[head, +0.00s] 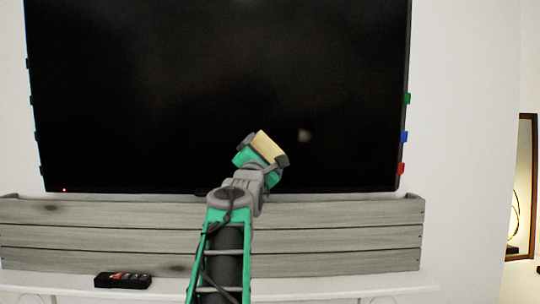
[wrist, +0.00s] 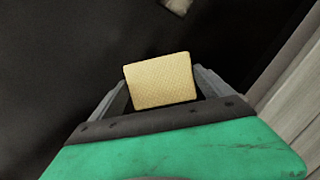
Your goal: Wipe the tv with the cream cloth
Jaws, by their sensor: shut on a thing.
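The tv (head: 200,80) is a large black screen on the white wall, and it fills much of the wrist view (wrist: 60,60). A small pale smudge (head: 304,136) shows on the screen to the right of my gripper; a pale patch (wrist: 178,6) also shows at the top of the wrist view. My gripper (head: 264,148) is shut on the cream cloth (head: 268,146), in front of the lower middle of the screen. In the wrist view the cloth (wrist: 160,81) is a textured cream block between the fingers. I cannot tell whether the cloth touches the screen.
A grey slatted wooden box (head: 340,238) stands below the tv on a white ledge (head: 300,284). A black remote (head: 123,281) lies on the ledge at the left. Coloured tabs (head: 404,137) line the tv's right edge.

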